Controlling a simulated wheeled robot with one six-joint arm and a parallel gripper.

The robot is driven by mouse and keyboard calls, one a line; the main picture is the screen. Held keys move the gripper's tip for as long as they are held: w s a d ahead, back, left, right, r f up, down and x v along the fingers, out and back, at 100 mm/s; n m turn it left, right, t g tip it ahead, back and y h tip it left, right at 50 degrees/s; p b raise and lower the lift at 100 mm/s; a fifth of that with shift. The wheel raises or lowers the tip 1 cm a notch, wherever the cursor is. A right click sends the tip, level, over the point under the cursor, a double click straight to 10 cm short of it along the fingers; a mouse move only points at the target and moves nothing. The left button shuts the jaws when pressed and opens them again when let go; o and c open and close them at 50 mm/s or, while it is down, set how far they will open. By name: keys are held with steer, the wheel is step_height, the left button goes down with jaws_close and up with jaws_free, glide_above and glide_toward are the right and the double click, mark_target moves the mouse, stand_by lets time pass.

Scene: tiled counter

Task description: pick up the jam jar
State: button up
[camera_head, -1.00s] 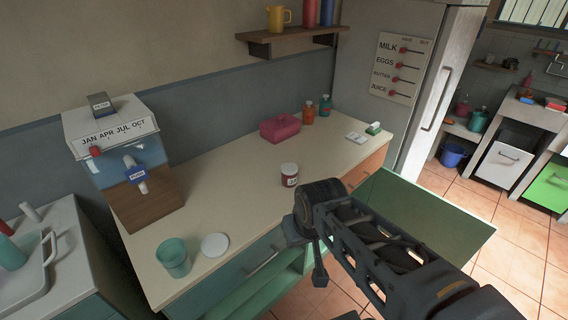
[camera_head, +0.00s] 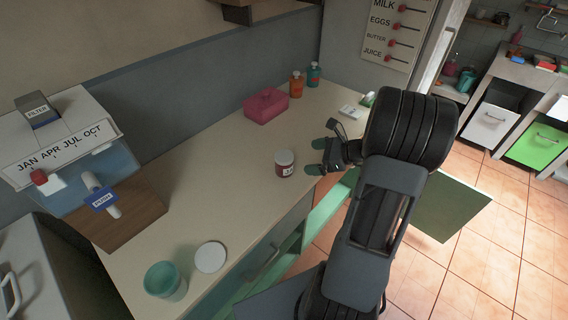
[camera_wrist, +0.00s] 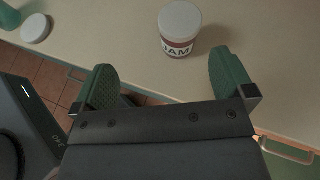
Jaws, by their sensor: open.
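The jam jar (camera_head: 285,163) stands upright on the counter close to its front edge. It has a white lid and a dark red body with a label. In the wrist view the jam jar (camera_wrist: 179,28) shows the word JAM and stands beyond the fingertips, a little right of the middle between them. My gripper (camera_head: 315,157) is just right of the jar in the head view, apart from it. In the wrist view my gripper (camera_wrist: 161,68) has its two green finger pads spread wide with nothing between them.
A teal cup (camera_head: 165,281) and a white disc (camera_head: 210,257) lie at the counter's near left. A pink box (camera_head: 265,105), orange bottle (camera_head: 296,84) and teal bottle (camera_head: 314,74) stand at the back. The counter around the jar is clear.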

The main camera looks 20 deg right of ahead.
mark_target(284, 155)
steer(key=shift+w+a+f+m+t+p, duration=0.3)
steer(key=shift+w+a+f, duration=0.7)
steer(key=shift+w, duration=0.6)
steer(key=shift+w+a+f+m+t+p, duration=0.2)
steer(key=shift+w+a+f+m, duration=0.15)
steer(key=shift+w+a+f, duration=1)
steer(key=shift+w+a+f+m+t+p, duration=0.3)
steer(key=shift+w+a+f, duration=0.4)
steer(key=shift+w, duration=1.2)
steer(key=shift+r, duration=0.1)
steer(key=c, duration=1.2)
steer(key=shift+c, duration=0.3)
steer(key=shift+r, duration=0.1)
